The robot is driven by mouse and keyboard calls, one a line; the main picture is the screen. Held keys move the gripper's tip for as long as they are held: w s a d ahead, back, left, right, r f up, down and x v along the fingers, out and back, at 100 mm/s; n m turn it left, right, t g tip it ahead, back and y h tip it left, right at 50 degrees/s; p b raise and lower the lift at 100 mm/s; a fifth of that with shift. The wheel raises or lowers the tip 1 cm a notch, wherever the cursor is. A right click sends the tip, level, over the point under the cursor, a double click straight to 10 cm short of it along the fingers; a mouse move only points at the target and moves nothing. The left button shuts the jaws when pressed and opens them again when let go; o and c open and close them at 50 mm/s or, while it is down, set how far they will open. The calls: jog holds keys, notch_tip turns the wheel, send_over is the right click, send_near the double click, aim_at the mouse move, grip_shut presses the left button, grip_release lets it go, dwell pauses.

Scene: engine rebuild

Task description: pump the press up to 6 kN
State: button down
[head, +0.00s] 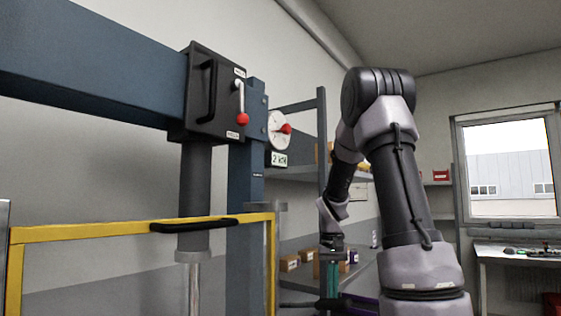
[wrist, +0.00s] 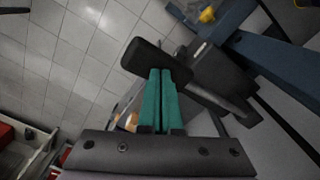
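The press has a blue frame (head: 90,62), a dark ram (head: 196,195) and a black control box (head: 186,95) with a red-knobbed lever (head: 241,105) hanging down. The round gauge (head: 278,130) has a red pointer, and the readout (head: 279,159) below it shows 2 kN. My gripper (head: 330,290) points down to the right of the press. In the wrist view its teal fingers (wrist: 160,75) are together, their tips at the end of a black handle bar (wrist: 148,58). The handle crosses the tips rather than clearly lying between them; I cannot tell whether they touch.
A yellow guard frame (head: 100,231) with a black handle stands before the press. Shelves (head: 300,173) with small boxes stand behind my arm. A bench (head: 510,250) with small parts is under the window at right. Tiled floor (wrist: 70,60) shows at left in the wrist view.

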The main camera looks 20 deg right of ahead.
aim_at(333, 304)
jog(key=shift+f, duration=0.1)
dwell(0.3)
jog(key=shift+f, duration=1)
dwell(0.5)
jog(key=shift+f, duration=1.25)
dwell(0.4)
jog(key=shift+f, duration=1.05)
dwell(0.4)
